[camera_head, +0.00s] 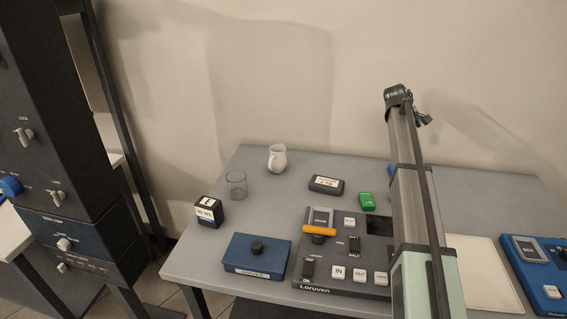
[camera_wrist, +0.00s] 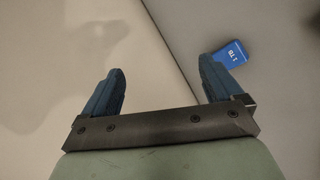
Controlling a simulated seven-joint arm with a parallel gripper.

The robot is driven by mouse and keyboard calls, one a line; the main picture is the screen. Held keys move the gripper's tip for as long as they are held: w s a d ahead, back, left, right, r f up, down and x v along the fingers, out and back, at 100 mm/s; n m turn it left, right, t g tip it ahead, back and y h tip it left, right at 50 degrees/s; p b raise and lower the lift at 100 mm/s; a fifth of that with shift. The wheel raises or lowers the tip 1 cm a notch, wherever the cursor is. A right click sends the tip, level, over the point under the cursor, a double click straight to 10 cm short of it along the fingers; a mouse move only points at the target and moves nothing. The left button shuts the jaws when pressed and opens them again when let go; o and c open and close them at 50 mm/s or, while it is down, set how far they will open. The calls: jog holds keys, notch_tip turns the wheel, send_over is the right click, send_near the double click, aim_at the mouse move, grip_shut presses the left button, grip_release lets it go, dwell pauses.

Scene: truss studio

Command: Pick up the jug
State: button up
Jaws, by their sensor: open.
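The white jug (camera_head: 277,158) stands upright at the back left of the grey table, near the wall. Its handle shows on its left side. My arm rises from the front right of the table in the head view. My gripper is at its far end; in the wrist view my gripper (camera_wrist: 160,92) shows two blue fingers spread wide with nothing between them. The gripper is well to the right of the jug and apart from it. The jug is not in the wrist view.
A clear glass (camera_head: 237,185) stands front-left of the jug. Also on the table (camera_head: 205,255) are a dark cube (camera_head: 209,212), a blue box (camera_head: 257,258), a black block (camera_head: 326,185), a green block (camera_head: 367,201) and a control panel (camera_head: 340,250). A blue item (camera_wrist: 235,54) lies beyond my right finger.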

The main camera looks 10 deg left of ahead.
jog(key=s+a+n+y, duration=0.1)
jog(key=s+a, duration=0.2)
jog(key=a, duration=1)
jog(key=s+a+n+y, duration=0.1)
jog(key=s+a, duration=0.1)
jog(key=a, duration=1.1)
jog(key=n+y, duration=0.2)
jog(key=y, duration=0.1)
send_near(271, 158)
jog(key=shift+x, duration=5.95)
jog(key=shift+d, duration=0.1)
jog(key=shift+c, duration=0.3)
jog(key=c, duration=1.4)
jog(key=shift+c, duration=0.2)
jog(key=shift+r, duration=0.25)
